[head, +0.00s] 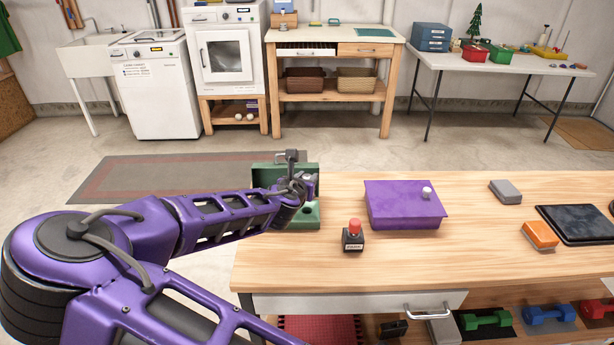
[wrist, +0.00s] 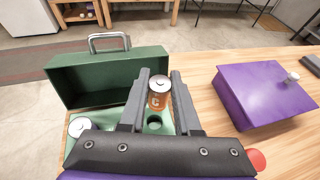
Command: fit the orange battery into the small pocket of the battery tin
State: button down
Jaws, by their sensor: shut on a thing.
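The green battery tin (wrist: 65,80) stands with its lid raised at the table's left edge. In the head view the tin (head: 311,222) is partly hidden by my arm. Its pale green tray shows a small round pocket (wrist: 154,123), dark and empty. A white-topped cell (wrist: 79,126) sits at the tray's left. My gripper (wrist: 161,78) is shut on the orange battery (wrist: 158,101), marked "C", which is upright. The battery appears just behind or above the small pocket; I cannot tell its height. In the head view my gripper (head: 294,189) is over the tin.
A purple box (head: 402,203) with a white knob lies right of the tin. A grey block (head: 505,191), an orange block (head: 540,235) and a black tray (head: 578,223) lie farther right. The table's front middle is clear.

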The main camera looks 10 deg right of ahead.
jog(key=b, duration=0.4)
send_over(307, 205)
jog(key=s, duration=0.2)
jog(key=shift+a+f, duration=0.15)
jog(key=shift+f, duration=1.3)
jog(key=shift+a+f, duration=0.1)
jog(key=shift+f, duration=1.35)
jog(key=shift+s+f+b, duration=0.1)
jog(key=shift+f+b, duration=0.3)
jog(key=shift+f, duration=1.3)
jog(key=c, duration=0.5)
grip_release()
jog(key=shift+c, duration=0.2)
jog(key=p+v, duration=0.3)
jog(key=v, duration=1.4)
jog(key=shift+r, duration=0.2)
jog(key=shift+s+a, duration=0.1)
